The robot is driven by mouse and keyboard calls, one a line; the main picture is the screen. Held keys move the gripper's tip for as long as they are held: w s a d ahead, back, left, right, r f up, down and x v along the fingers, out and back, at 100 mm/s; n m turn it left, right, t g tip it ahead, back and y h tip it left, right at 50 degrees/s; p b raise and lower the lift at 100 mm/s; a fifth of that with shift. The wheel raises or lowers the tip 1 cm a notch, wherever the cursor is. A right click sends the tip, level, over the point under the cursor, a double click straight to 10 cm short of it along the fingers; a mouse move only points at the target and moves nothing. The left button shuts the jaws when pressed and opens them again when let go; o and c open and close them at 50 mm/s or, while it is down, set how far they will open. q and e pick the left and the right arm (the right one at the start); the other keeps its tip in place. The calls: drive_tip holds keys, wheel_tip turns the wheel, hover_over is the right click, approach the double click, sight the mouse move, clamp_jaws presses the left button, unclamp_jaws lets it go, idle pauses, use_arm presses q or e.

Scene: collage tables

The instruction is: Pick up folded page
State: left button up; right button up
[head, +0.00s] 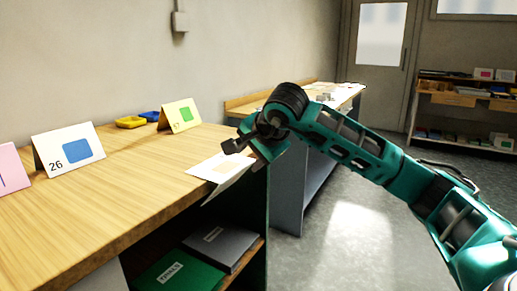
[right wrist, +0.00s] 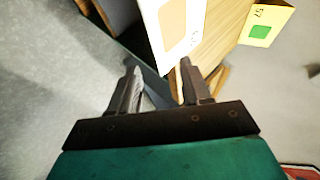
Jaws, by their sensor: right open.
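A white folded page (head: 212,167) with a tan square lies at the right front corner of the wooden table, part of it sticking out past the edge. It also shows in the right wrist view (right wrist: 155,35), top middle. My right gripper (head: 240,148) is at the table's corner, just above and beside the page. In the right wrist view its two fingers (right wrist: 157,75) are apart. The page's near corner reaches toward the gap, close to the right-hand finger; I cannot tell whether they touch. My left gripper is not in view.
On the wooden table (head: 130,185) stand a white card marked 26 (head: 52,143), a yellow card (head: 180,116) and a pink card (head: 12,165). Yellow and blue trays (head: 131,121) lie behind. Green and grey boxes (head: 168,271) sit on the shelf below. Floor at right is open.

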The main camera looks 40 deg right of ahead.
sight(243, 166)
drive_tip(key=x, duration=0.4)
drive_tip(key=shift+w+f+b, duration=0.3)
drive_tip(key=shift+f, duration=0.05)
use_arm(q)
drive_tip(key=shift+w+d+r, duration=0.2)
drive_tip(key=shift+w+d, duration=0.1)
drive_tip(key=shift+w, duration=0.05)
use_arm(e)
drive_tip(key=shift+c, duration=0.3)
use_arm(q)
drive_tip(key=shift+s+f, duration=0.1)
use_arm(e)
drive_tip(key=shift+s+f, duration=0.1)
clamp_jaws()
drive_tip(key=shift+o, duration=0.6)
unclamp_jaws()
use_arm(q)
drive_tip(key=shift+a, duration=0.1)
